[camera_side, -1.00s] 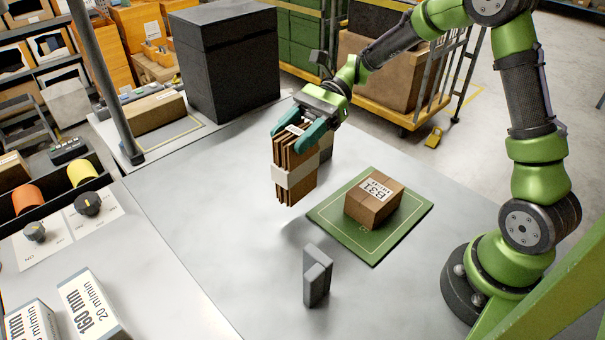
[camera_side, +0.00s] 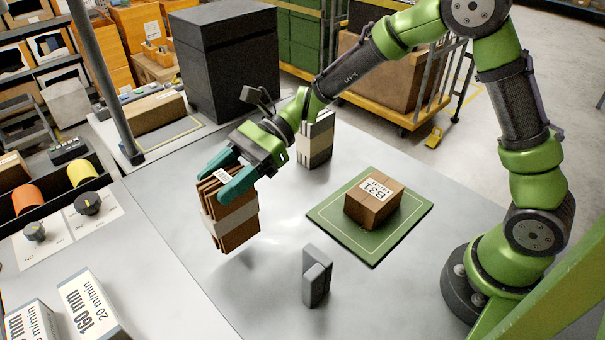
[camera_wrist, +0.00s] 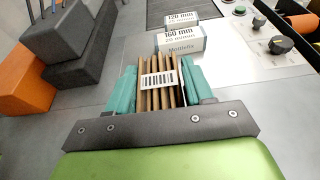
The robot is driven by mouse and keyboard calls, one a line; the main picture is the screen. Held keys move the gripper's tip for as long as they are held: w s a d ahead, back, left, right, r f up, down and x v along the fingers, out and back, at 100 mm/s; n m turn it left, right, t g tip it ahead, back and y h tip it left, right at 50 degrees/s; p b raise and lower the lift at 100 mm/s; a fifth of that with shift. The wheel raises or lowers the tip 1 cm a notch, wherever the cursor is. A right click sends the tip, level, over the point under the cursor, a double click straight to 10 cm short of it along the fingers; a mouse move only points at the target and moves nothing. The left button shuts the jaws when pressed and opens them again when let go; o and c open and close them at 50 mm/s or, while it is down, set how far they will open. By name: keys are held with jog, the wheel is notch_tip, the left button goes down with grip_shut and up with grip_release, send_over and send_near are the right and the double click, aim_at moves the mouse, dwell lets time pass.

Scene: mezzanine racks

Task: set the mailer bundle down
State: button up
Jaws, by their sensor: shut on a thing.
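The mailer bundle (camera_side: 232,222) is a stack of brown card mailers with a pale band around it and a white barcode label on top. My gripper (camera_side: 228,182) has its teal fingers shut on the bundle's upper end, one on each side. The bundle hangs nearly upright, slightly tilted, over the left part of the grey table (camera_side: 180,203). Its lower edge looks a little above the surface, with a soft shadow below. In the wrist view the bundle's top edges and barcode label (camera_wrist: 158,81) show between the fingers; its bottom is hidden there.
A brown box marked B31 (camera_side: 373,200) sits on a green mat (camera_side: 414,214). A grey upright block (camera_side: 317,276) stands in front. A white-and-dark banded stack (camera_side: 316,140) stands behind my gripper. A black bin (camera_side: 225,62) is at the back; a control panel lies left.

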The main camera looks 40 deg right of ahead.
aim_at(206, 218)
jog(key=shift+f, duration=2.05)
jog(key=o, duration=1.4)
